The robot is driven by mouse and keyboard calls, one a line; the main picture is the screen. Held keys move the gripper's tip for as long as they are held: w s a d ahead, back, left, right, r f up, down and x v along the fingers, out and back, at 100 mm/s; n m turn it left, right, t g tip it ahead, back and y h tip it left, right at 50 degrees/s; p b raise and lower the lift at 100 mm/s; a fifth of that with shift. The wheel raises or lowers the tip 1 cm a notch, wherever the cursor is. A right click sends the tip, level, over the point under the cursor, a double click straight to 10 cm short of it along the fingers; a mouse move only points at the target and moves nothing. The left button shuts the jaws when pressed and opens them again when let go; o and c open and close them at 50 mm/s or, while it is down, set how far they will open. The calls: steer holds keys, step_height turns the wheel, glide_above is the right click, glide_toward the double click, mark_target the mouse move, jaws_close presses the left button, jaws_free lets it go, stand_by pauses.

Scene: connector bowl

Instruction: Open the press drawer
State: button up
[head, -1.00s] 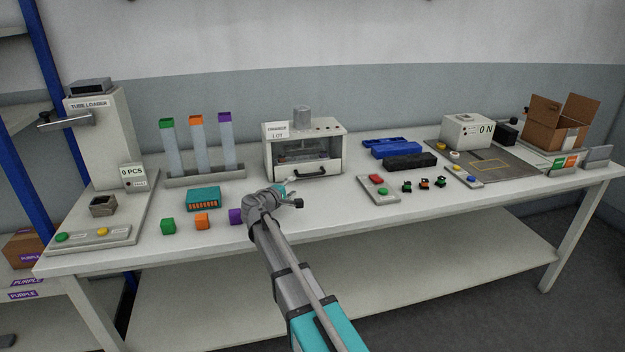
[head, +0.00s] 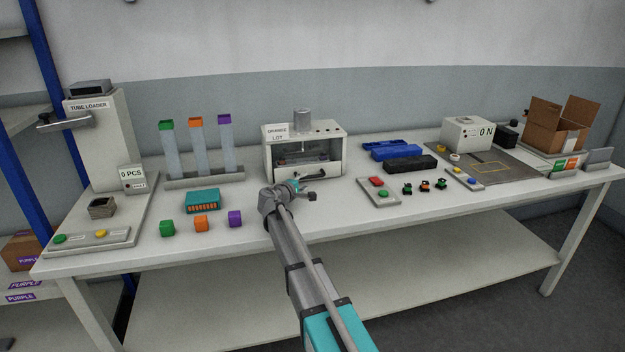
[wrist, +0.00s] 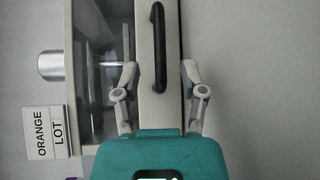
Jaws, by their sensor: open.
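The press (head: 275,150) is a white box with a window, a grey cylinder on top and an "ORANGE LOT" label, standing at the middle back of the bench. Its drawer front (wrist: 152,105) runs along the lower front and looks closed. The black drawer handle (wrist: 158,48) shows clearly in the wrist view; in the head view my arm partly covers the drawer. My gripper (wrist: 159,72) is open, with one finger on each side of the drawer front and handle. In the head view my gripper (head: 302,184) is just in front of the press. I cannot tell whether the fingers touch it.
Green, orange and purple cubes (head: 201,223) and a teal box (head: 202,201) lie left of my arm. A button panel (head: 380,191) and several small connectors (head: 424,187) lie to the right. Blue and black trays (head: 409,163) stand behind them.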

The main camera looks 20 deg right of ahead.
mark_target(312, 177)
steer(key=shift+b+x, duration=0.35)
steer(key=shift+x, duration=2.8)
steer(key=shift+c, duration=0.2)
jaws_close()
steer(key=shift+d, duration=0.1)
